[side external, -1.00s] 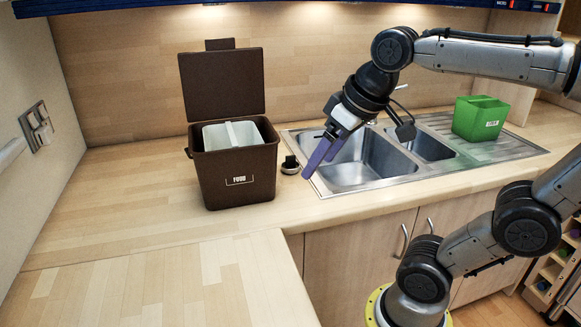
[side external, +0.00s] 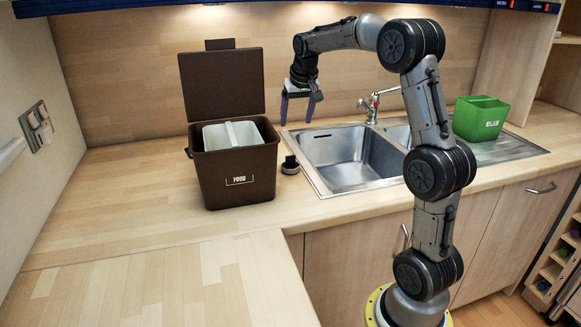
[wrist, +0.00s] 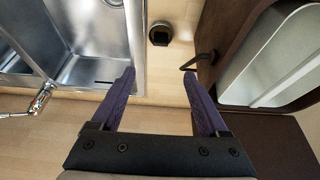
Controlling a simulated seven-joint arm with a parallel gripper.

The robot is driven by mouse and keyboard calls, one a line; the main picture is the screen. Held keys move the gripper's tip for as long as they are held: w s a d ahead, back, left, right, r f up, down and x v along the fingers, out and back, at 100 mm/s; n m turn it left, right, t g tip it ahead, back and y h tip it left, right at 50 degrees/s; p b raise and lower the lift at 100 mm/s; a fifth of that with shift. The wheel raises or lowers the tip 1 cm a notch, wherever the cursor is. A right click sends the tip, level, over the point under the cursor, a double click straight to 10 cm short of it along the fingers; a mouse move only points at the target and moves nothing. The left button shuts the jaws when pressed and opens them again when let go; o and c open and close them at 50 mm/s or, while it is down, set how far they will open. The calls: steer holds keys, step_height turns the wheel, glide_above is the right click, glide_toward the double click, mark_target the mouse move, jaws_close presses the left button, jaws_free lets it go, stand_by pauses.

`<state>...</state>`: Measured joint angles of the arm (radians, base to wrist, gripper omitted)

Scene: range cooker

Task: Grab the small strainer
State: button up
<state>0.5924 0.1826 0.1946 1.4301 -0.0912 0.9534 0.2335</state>
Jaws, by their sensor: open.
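The small strainer (side external: 290,165) is a small dark, round piece with a metal-looking rim and a raised top. It sits on the wooden counter between the brown bin and the sink. It also shows in the wrist view (wrist: 160,34), at the top middle, beyond my fingertips and roughly in line with the gap between them. My gripper (side external: 299,108) is open and empty, pointing down, well above the counter. Its two purple fingers also show spread apart in the wrist view (wrist: 159,74).
A brown bin (side external: 233,185) marked FOOD, lid raised, holds a pale inner container just left of the strainer. The metal sink (side external: 345,173) lies to the right, with a tap (side external: 372,108) behind it. A green caddy (side external: 480,118) stands on the drainer. The front-left counter is clear.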

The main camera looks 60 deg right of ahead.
mark_target(291, 156)
steer(key=x, duration=1)
steer(key=shift+s+a+f, duration=0.25)
steer(key=shift+a+f, duration=0.05)
steer(key=shift+f, duration=0.25)
steer(key=shift+x, duration=2.85)
steer(key=shift+w+d, duration=0.1)
steer(key=shift+r, duration=0.1)
jaws_close()
